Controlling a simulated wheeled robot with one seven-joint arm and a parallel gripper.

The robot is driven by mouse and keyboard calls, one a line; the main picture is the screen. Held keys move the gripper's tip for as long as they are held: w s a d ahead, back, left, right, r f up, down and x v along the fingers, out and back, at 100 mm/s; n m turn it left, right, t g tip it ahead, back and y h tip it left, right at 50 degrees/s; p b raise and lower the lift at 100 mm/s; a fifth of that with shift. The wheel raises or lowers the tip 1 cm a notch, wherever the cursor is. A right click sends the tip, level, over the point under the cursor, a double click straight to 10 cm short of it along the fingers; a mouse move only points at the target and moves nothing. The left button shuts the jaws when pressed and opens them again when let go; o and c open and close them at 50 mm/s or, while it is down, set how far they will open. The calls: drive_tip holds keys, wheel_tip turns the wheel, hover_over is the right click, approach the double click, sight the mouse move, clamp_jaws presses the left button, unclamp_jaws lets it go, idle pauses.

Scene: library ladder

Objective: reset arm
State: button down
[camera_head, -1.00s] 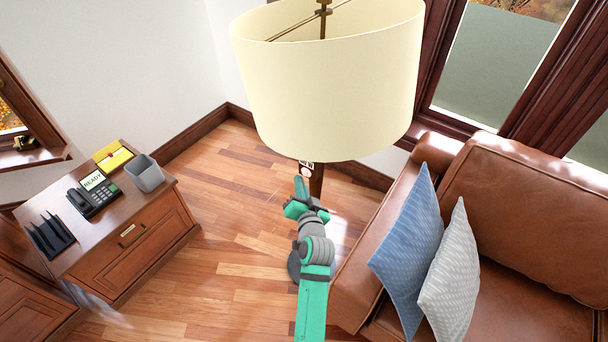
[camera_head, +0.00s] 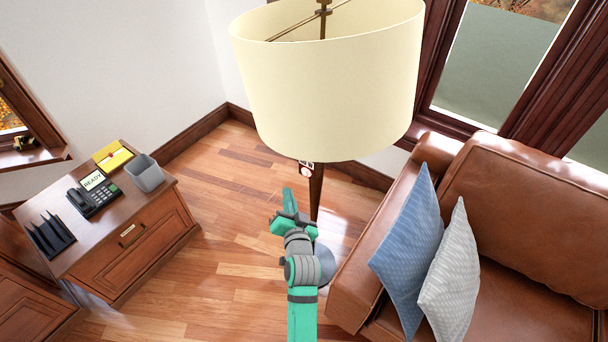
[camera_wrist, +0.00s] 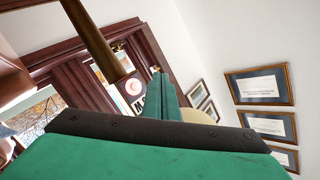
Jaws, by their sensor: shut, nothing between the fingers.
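My green and grey arm rises from the bottom middle of the head view. My gripper (camera_head: 288,198) is shut and empty, its fingers pointing away from the body, just left of the lamp pole (camera_head: 316,190). In the wrist view my gripper (camera_wrist: 158,85) shows as narrow green fingers close together, with the brown lamp pole (camera_wrist: 95,38) up and to the left of them. A small tag with lettering (camera_head: 306,169) hangs by the pole below the lampshade (camera_head: 335,85). Part of the round lamp base (camera_head: 325,262) is hidden behind my arm.
A brown leather sofa (camera_head: 520,200) with a blue cushion (camera_head: 408,232) and a grey cushion (camera_head: 450,270) stands at the right. A wooden cabinet (camera_head: 145,245) with a phone (camera_head: 95,198) and a grey bin (camera_head: 145,173) stands at the left. Wooden floor (camera_head: 225,255) between them is clear.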

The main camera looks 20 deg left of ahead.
idle(0.4)
drive_tip(key=s+d+f+h, duration=0.2)
drive_tip(key=s+d+f, duration=0.2)
drive_tip(key=s+d, duration=0.45)
drive_tip(key=s+d+f+h, duration=0.2)
drive_tip(key=s+d+f, duration=0.3)
drive_tip(key=s, duration=0.7)
drive_tip(key=s+d+r+n+h, duration=0.1)
drive_tip(key=s+d+r, duration=0.2)
drive_tip(key=s, duration=0.7)
drive_tip(key=s+d+r+n+h, duration=0.1)
drive_tip(key=s+r, duration=0.4)
drive_tip(key=s, duration=0.6)
drive_tip(key=shift+s+d+r+t+h, duration=0.25)
drive_tip(key=shift+d+h, duration=0.25)
drive_tip(key=shift+d, duration=0.5)
